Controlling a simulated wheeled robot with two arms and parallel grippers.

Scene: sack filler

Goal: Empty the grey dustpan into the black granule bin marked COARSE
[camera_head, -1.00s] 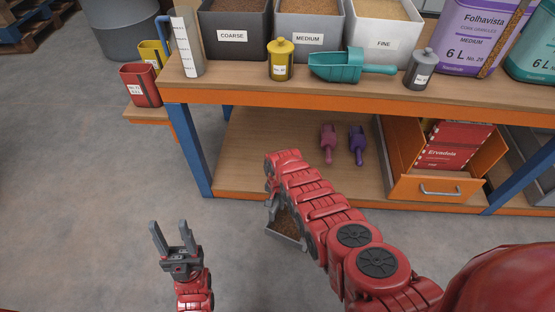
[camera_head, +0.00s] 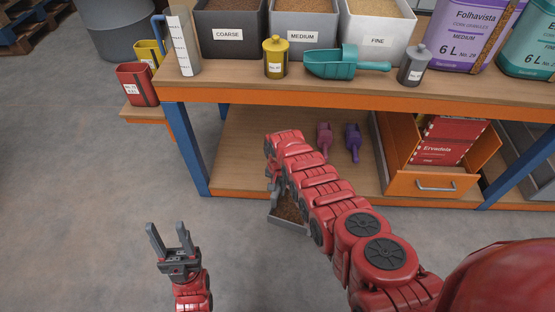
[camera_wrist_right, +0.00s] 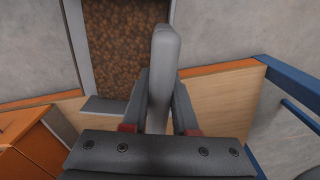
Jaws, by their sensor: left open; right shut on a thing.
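The grey dustpan (camera_head: 286,224) holds brown granules and hangs in front of the workbench, partly hidden behind my right arm. In the right wrist view the dustpan's granules (camera_wrist_right: 124,45) show beyond my right gripper (camera_wrist_right: 158,105), which is shut on the dustpan's grey handle (camera_wrist_right: 163,70). In the head view my right arm hides that gripper's fingers. The black bin marked COARSE (camera_head: 230,48) stands on the bench top at the back left, with granules in it. My left gripper (camera_head: 169,240) is open and empty, low over the floor at the left.
Bins marked MEDIUM (camera_head: 303,50) and FINE (camera_head: 375,55) stand right of COARSE. A measuring jug (camera_head: 184,45), yellow bottle (camera_head: 275,58), teal scoop (camera_head: 335,64) and grey bottle (camera_head: 414,66) stand along the bench front. An open orange drawer (camera_head: 425,187) is below.

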